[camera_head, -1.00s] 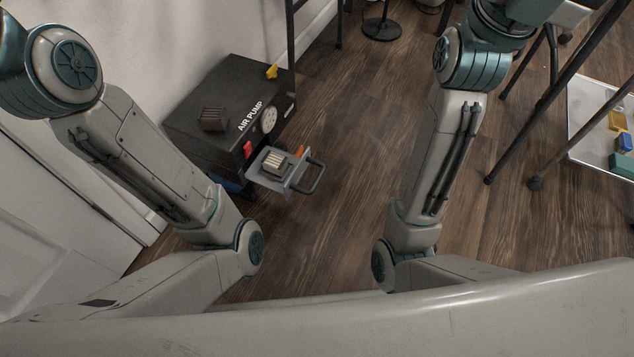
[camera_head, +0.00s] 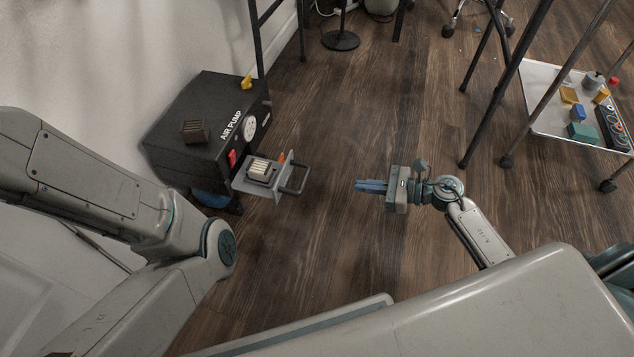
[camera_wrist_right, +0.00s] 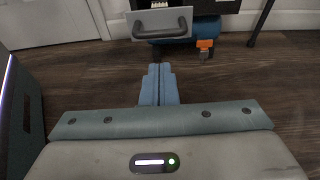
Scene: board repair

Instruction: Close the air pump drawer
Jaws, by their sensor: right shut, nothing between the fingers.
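The black air pump (camera_head: 205,125) stands on the floor against the wall at the left of the head view. Its drawer (camera_head: 264,184) is pulled out to the right, with a ribbed block lying in it and a dark handle (camera_head: 296,180) on its front. My right gripper (camera_head: 358,186) is shut and empty, pointing left at the handle with a clear gap between them. In the right wrist view the blue fingers (camera_wrist_right: 160,72) are together, and the drawer handle (camera_wrist_right: 160,28) is ahead of them near the top. My left gripper is out of view; only its arm shows.
An orange piece (camera_wrist_right: 205,45) shows beside the drawer in the wrist view. A black stand base (camera_head: 340,40) is behind. A white tray (camera_head: 545,95) with several small parts sits on a thin-legged rack at right. The wood floor between gripper and drawer is clear.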

